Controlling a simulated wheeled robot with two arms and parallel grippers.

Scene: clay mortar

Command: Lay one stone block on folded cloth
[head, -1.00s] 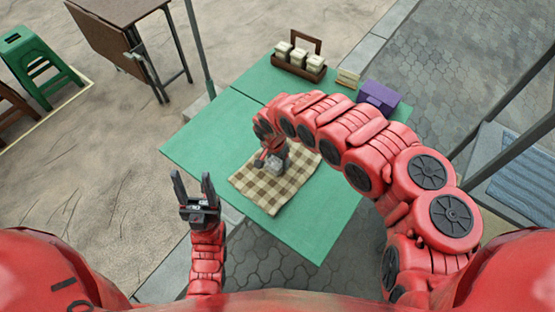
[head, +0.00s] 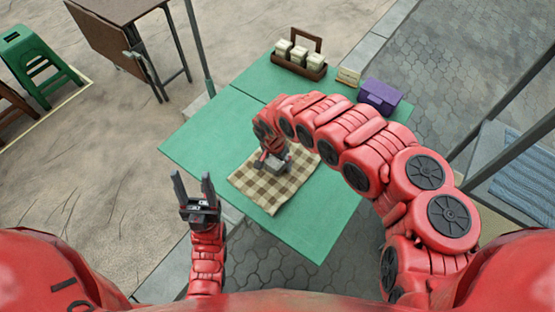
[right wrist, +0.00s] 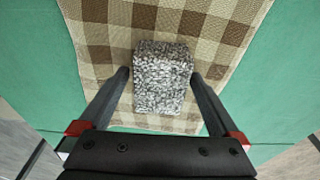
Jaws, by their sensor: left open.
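The grey speckled stone block (right wrist: 162,78) shows in the right wrist view on the brown-and-cream checked cloth (right wrist: 105,30). The cloth also shows in the head view (head: 268,193) on the green table. My right gripper (right wrist: 160,74) has one finger on each side of the block, with a narrow gap visible at the left finger; it looks open around the block. In the head view my right gripper (head: 274,160) is low over the cloth and partly hides the block. My left gripper (head: 196,190) is open and empty, in front of the table's left part.
The green table (head: 205,135) holds a wooden caddy with pale jars (head: 303,64), a small sign (head: 348,77) and a purple box (head: 379,96) at the back. A folding table and green stool (head: 38,62) stand at the left. The table's left part is clear.

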